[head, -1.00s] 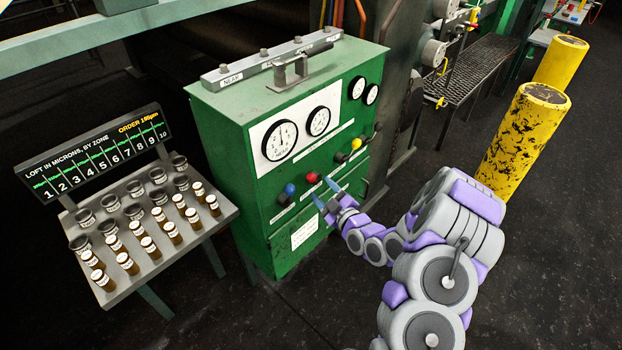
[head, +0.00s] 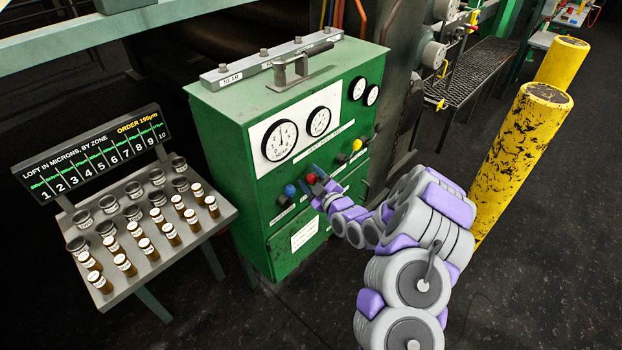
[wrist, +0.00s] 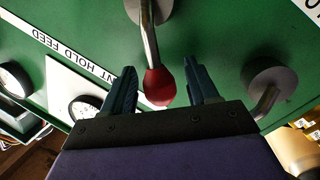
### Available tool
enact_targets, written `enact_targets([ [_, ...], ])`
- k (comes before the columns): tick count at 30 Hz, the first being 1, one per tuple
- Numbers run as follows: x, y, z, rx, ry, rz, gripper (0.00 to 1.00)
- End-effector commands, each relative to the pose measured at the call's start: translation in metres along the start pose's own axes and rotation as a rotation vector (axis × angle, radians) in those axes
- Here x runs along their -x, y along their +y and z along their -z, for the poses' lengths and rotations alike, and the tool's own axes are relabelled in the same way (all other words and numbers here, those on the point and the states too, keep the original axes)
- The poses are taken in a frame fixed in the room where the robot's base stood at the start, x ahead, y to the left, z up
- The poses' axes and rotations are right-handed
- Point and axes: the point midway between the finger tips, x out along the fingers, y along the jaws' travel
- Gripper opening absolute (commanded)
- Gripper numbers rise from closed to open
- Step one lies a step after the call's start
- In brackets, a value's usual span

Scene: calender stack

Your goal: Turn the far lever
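The green cabinet (head: 222,130) has a row of levers on its front in the head view. Their knobs are blue (head: 290,190), red (head: 311,178), yellow (head: 357,145) and black (head: 378,128); the black one is farthest right. I cannot read which is labelled far. My gripper (head: 317,186) is at the red-knobbed lever. In the wrist view my gripper (wrist: 158,72) is open, with the red knob (wrist: 160,87) between its fingers and a gap on both sides. A second lever (wrist: 268,100) shows to the right, its end hidden.
A rail with labels (head: 270,62) and a handle (head: 300,65) sit on the cabinet top. A sloped stand (head: 200,238) with jars and a loft display (head: 95,150) is at the left. Yellow posts (head: 520,145) stand at the right. Floor in front is clear.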

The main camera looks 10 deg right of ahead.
Motion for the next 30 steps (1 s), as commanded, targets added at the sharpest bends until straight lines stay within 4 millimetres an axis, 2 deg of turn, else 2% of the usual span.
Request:
enact_targets([
  [2, 0.0001, 0.0001, -0.0001, 0.0, 0.0, 0.0, 0.52],
  [18, 0.0002, -0.0005, -0.0001, 0.0, 0.0, 0.001, 0.01],
  [30, 0.0001, 0.0005, -0.0001, -0.014, -0.003, 0.004, 0.0],
])
